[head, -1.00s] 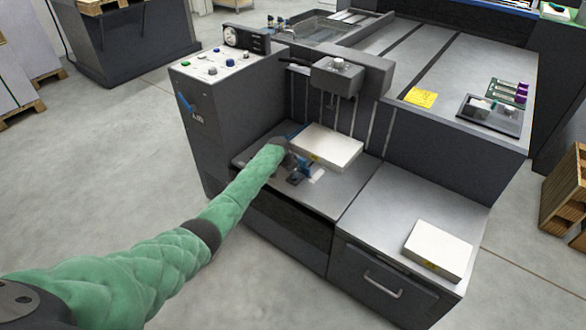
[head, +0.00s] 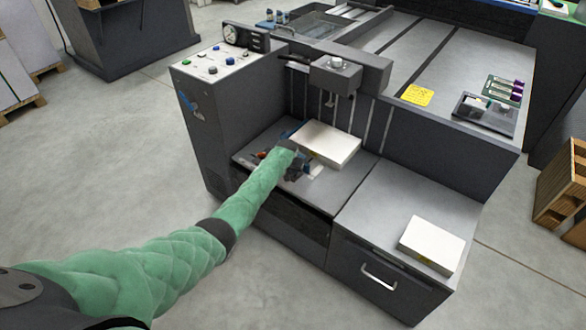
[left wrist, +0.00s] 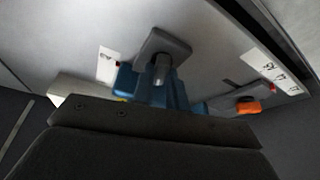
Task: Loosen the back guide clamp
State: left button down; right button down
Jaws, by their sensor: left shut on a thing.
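My left gripper (head: 299,168) is low over the feed table, beside the front edge of the white paper stack (head: 328,144). In the left wrist view its blue fingers (left wrist: 152,90) are closed around the shaft of a grey clamp block (left wrist: 165,47), which I take for the back guide clamp. The gripped part is mostly hidden between the fingers. A second clamp with an orange lever (left wrist: 248,107) lies to the right in that view, apart from the fingers. An orange-red part (head: 261,155) shows left of my wrist in the head view. My right gripper is not in view.
The machine's grey column head (head: 336,75) overhangs the stack. The control panel (head: 213,62) stands at the left. A second paper stack (head: 432,245) lies on the right table (head: 395,205). White scale labels (left wrist: 280,75) mark the plate by the orange lever.

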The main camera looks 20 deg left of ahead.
pick_arm(q)
jog(key=n+y+p, duration=0.1)
jog(key=n, duration=0.2)
jog(key=shift+d, duration=0.15)
jog(key=shift+n+y, duration=0.3)
jog(key=shift+n, duration=1)
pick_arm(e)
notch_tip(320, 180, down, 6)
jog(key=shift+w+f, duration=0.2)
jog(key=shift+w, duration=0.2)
pick_arm(q)
jog(key=shift+y, duration=0.3)
jog(key=c, duration=1.4)
grip_release()
jog(key=shift+r, duration=0.15)
